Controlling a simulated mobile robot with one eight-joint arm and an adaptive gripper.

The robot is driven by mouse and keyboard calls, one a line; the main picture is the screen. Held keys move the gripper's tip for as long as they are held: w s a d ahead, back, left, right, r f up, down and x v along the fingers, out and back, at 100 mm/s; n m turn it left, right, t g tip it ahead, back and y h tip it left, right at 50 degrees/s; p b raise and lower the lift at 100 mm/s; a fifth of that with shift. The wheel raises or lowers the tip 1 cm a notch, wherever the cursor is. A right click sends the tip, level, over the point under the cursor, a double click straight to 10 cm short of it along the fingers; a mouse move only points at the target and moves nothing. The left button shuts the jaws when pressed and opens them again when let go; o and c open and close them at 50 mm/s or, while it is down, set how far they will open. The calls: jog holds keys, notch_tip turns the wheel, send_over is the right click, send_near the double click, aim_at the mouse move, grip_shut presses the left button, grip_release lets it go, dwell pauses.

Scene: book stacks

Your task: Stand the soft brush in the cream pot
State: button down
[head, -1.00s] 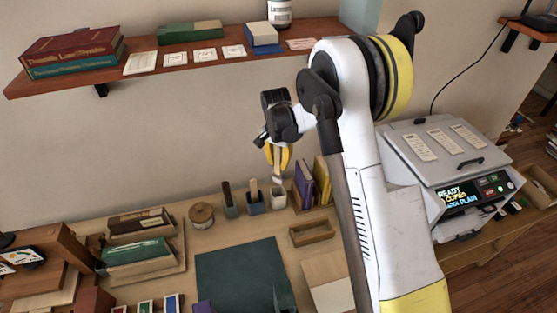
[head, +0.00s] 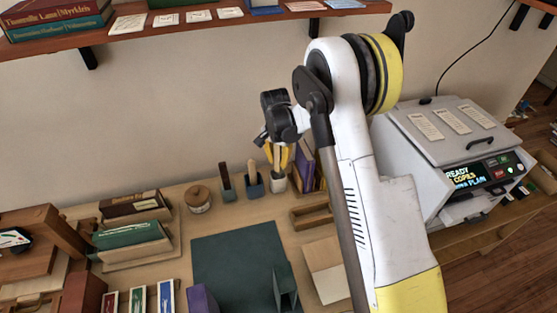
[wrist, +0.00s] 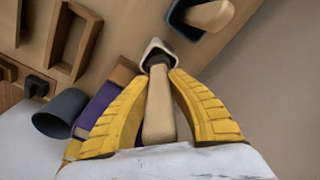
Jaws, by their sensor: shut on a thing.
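The brush (wrist: 158,110) has a pale wooden handle and is held between the yellow fingers of my gripper (wrist: 160,74). In the head view my gripper (head: 278,164) points down just above the cream pot (head: 279,185). In the wrist view the brush's lower end lies at the mouth of the cream pot (wrist: 157,45) and appears inside its rim. How deep it reaches is hidden by the fingers and rim. The pot stands upright on the table.
A blue-grey pot (head: 254,189) with a wooden-handled tool stands close left of the cream pot, and a dark pot (head: 228,190) beyond it. Purple books (head: 305,168) stand close on the right. A wooden tray (head: 311,216) lies in front. A shelf (head: 190,29) hangs above.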

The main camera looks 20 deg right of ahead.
jog(key=shift+f+b, duration=0.3)
jog(key=shift+f, duration=0.3)
jog(key=c, duration=1.3)
grip_release()
jog(key=r, duration=1.2)
jog(key=shift+s+a, duration=0.3)
